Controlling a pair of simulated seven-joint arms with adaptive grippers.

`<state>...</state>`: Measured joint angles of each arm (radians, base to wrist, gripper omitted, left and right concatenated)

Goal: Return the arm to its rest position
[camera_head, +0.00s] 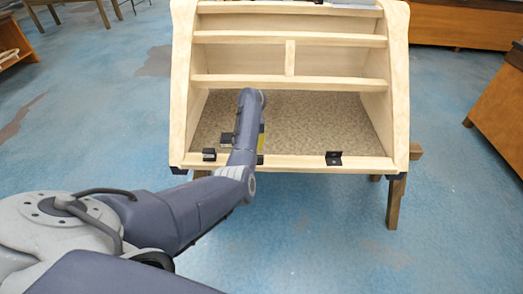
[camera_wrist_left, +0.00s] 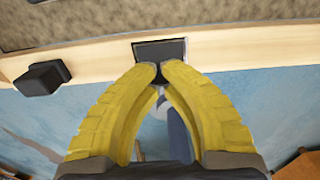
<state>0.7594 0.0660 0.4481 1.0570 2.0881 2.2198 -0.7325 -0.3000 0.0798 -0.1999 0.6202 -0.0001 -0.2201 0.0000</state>
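In the head view my left arm reaches over the front of a pale wooden frame (camera_head: 290,162). Its gripper (camera_head: 261,143) is down at the front rail, mostly hidden behind my arm. In the left wrist view the yellow fingers of my left gripper (camera_wrist_left: 160,72) curve together, with their tips almost meeting at a black bracket (camera_wrist_left: 160,48) on the wooden rail. A dark piece shows between the tips, and they look shut on it. My right gripper is not in view.
A black block (camera_wrist_left: 42,77) sits on the rail beside the gripper. Another black bracket (camera_head: 334,158) is on the rail's right part. Shelf bars cross above the speckled floor panel (camera_head: 315,115). Wooden furniture (camera_head: 500,110) stands at the right. Blue floor is open around the frame.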

